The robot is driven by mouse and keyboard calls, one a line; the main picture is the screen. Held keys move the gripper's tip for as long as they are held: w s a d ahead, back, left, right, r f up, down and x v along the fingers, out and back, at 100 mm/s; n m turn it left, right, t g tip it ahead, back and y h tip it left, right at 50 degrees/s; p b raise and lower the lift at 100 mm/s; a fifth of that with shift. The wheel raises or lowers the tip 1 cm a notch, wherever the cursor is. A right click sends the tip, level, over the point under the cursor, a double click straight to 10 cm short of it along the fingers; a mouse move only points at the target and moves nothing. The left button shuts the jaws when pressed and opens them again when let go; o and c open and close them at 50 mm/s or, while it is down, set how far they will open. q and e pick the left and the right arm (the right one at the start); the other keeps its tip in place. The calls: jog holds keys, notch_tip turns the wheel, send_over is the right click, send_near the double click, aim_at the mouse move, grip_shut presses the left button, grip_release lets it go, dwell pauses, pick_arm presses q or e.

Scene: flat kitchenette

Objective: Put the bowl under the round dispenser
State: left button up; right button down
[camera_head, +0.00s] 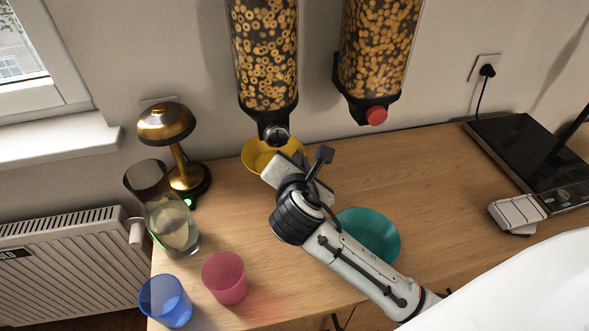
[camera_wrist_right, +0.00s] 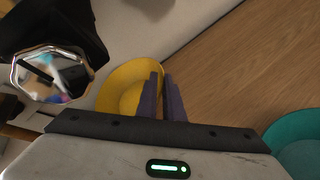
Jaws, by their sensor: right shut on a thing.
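A yellow bowl (camera_head: 257,153) is on the wooden counter below the left dispenser (camera_head: 266,60), which holds ring-shaped cereal and has a silver knob. My right gripper (camera_head: 283,167) reaches to the bowl's near right side and partly covers it. In the right wrist view, the narrow dark fingers of my right gripper (camera_wrist_right: 163,84) are shut on the rim of the yellow bowl (camera_wrist_right: 124,91). The right dispenser (camera_head: 377,50) holds small rounded pieces and has a red knob. A teal bowl (camera_head: 378,232) stands on the counter, partly behind my right arm. My left gripper is out of view.
A gold lamp (camera_head: 168,125), a glass vase (camera_head: 165,205), a pink cup (camera_head: 224,278) and a blue cup (camera_head: 165,301) stand on the left. The counter between is clear.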

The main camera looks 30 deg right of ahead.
notch_tip(320, 180, down, 3)
jog(key=shift+w+f, duration=0.35)
jog(key=shift+f, duration=0.05)
jog(key=c, duration=1.9)
grip_release()
jog(key=shift+f, duration=0.2)
jog(key=shift+r, duration=0.15)
jog(key=shift+s+a+r, duration=0.1)
jog(key=shift+s, duration=0.15)
jog(key=v, duration=1.1)
jog(key=shift+s+r, duration=0.2)
jog(key=shift+a, duration=0.1)
